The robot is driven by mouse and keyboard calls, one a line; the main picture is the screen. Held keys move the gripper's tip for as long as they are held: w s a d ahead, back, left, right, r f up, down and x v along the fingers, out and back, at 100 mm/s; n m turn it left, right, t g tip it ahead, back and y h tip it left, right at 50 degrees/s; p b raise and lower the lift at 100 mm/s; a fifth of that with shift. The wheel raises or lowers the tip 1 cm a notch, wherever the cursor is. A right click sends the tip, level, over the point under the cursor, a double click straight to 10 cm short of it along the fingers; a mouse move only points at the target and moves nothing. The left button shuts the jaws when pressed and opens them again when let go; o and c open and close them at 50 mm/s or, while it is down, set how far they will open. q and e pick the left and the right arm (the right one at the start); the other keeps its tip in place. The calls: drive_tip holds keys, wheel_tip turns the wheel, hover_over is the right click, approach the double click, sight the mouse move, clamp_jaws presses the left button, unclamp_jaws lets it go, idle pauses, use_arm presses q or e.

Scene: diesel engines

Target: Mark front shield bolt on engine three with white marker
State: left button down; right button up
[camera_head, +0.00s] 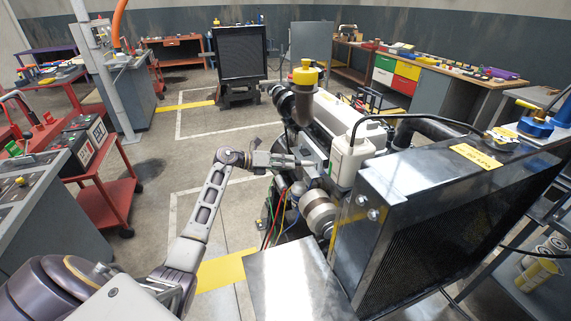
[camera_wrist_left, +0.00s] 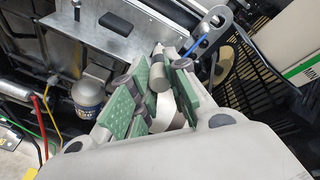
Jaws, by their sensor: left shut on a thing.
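My left gripper (camera_head: 291,162) reaches in from the left to the near side of the engine (camera_head: 318,133). In the left wrist view its green-padded fingers (camera_wrist_left: 158,90) are closed around a pale cylinder (camera_wrist_left: 162,76), which looks like the white marker; the fingers hide much of it. Contact between its tip and the engine cannot be told. The dark front shield (camera_head: 412,172) around the radiator stands right of the gripper, with a bolt head (camera_head: 361,200) and a second bolt head (camera_head: 373,214) on its near face. My right gripper is out of view.
Hoses and cables hang below. A red cart (camera_head: 108,187) with batteries stands at left. The floor between cart and engine is open.

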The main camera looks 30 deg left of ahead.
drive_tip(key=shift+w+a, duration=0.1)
use_arm(q)
drive_tip(key=shift+w, duration=0.1)
drive_tip(key=shift+a, duration=0.1)
drive_tip(key=shift+w, duration=0.1)
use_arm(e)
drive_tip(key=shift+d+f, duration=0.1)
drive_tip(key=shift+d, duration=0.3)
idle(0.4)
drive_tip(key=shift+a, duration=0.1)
use_arm(q)
drive_tip(key=shift+w+a, duration=0.1)
drive_tip(key=shift+a, duration=0.05)
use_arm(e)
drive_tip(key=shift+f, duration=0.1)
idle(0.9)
